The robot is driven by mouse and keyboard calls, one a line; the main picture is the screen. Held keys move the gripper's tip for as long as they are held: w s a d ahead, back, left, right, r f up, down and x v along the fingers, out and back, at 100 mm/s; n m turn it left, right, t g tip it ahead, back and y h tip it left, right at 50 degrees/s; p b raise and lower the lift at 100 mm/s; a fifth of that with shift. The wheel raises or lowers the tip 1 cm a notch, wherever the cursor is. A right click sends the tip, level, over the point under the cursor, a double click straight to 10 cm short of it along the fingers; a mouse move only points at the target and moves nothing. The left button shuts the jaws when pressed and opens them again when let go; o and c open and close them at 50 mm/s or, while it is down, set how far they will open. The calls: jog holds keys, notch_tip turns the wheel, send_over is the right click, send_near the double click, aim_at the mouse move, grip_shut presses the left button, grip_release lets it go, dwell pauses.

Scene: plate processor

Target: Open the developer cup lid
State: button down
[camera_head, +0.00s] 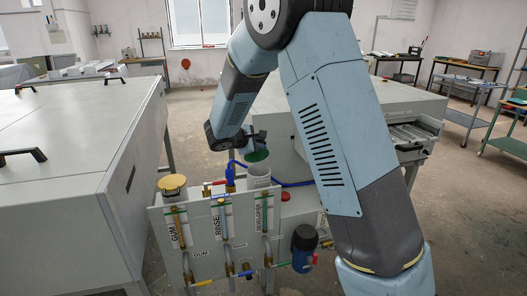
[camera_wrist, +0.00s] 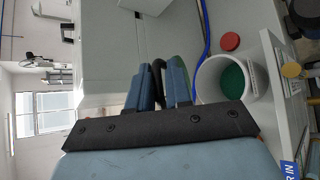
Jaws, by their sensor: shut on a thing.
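The developer cup (camera_head: 259,174) is a pale open-topped cylinder at the right of the panel, behind the DEVELOPER label (camera_head: 264,212). In the wrist view the cup (camera_wrist: 205,80) stands right of my fingers, its mouth uncovered and green showing inside. A dark green lid (camera_head: 257,155) is tilted up above the cup in the head view. My gripper (camera_head: 254,137) is just above and behind it. In the wrist view my gripper (camera_wrist: 160,75) is shut on the lid (camera_wrist: 184,68), which shows partly behind the fingers. I cannot tell whether the lid still touches the cup's rim.
A yellow lid (camera_head: 172,182) covers the gum cup at the left. Valves, brass pipes and a blue hose (camera_head: 292,184) crowd the panel. A red round part (camera_wrist: 230,41) is beside the cup. A large grey machine (camera_head: 70,170) fills the left.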

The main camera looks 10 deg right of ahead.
jog(key=shift+w+a+r, duration=0.1)
jog(key=shift+w+r, duration=0.15)
jog(key=shift+w, duration=0.4)
jog(key=shift+w+a+r, duration=0.15)
jog(key=shift+w+r, duration=0.05)
jog(key=shift+w, duration=0.45)
jog(key=shift+w+a+r, duration=0.1)
jog(key=shift+w+r, duration=0.15)
jog(key=shift+w, duration=0.4)
jog(key=c, duration=1.3)
grip_release()
jog(key=shift+f, duration=0.1)
jog(key=shift+a, duration=0.1)
jog(key=shift+s+a, duration=0.35)
jog(key=v, duration=1.3)
jog(key=shift+d+r, duration=0.2)
jog(key=shift+r, duration=0.1)
jog(key=shift+w, duration=0.1)
